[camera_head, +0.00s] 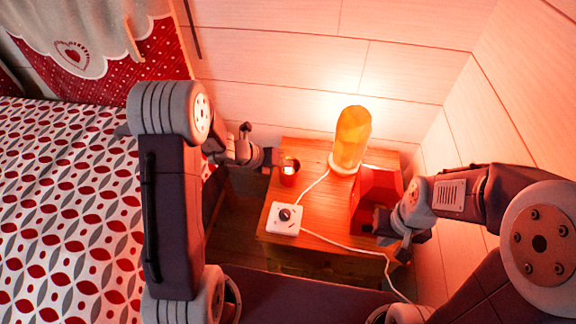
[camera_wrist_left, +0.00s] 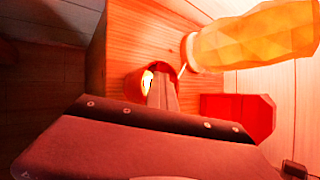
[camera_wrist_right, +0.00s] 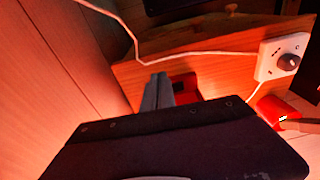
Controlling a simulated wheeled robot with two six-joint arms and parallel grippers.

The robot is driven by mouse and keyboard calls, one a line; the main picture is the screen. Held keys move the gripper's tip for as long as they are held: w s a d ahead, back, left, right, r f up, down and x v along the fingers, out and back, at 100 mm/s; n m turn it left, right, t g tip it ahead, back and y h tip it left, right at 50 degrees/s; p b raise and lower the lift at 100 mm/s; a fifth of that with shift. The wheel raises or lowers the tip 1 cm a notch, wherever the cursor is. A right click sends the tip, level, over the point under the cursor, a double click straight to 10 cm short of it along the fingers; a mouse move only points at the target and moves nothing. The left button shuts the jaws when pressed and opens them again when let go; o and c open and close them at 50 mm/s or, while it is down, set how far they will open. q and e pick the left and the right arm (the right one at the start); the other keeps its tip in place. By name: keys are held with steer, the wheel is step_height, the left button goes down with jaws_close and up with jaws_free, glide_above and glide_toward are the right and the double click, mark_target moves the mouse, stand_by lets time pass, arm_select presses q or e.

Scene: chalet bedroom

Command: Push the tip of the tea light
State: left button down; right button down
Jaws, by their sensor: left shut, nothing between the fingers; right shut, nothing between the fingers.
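The tea light is a small red cup (camera_head: 289,173) with a bright glowing top, at the left back part of the wooden nightstand (camera_head: 325,225). It also shows in the left wrist view (camera_wrist_left: 139,84) and at the right of the right wrist view (camera_wrist_right: 272,108). My left gripper (camera_head: 274,160) is shut and empty, its fingertips at the cup's rim; in the left wrist view the fingers (camera_wrist_left: 163,88) partly cover the cup. I cannot tell whether they touch it. My right gripper (camera_head: 380,224) is shut and empty beside the red box, at the nightstand's right side.
A lit orange faceted lamp (camera_head: 352,138) stands at the back of the nightstand. A red box (camera_head: 375,190) sits right of it. A white square dimmer with a dark knob (camera_head: 285,218) lies at the front left, with white cables running across the top. A bed (camera_head: 65,210) is at left.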

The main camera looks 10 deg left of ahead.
mark_target(286, 172)
arm_select(q)
steer(key=shift+r+p, duration=0.35)
steer(key=shift+p, duration=0.05)
step_height(286, 172, up, 6)
steer(key=p, duration=0.6)
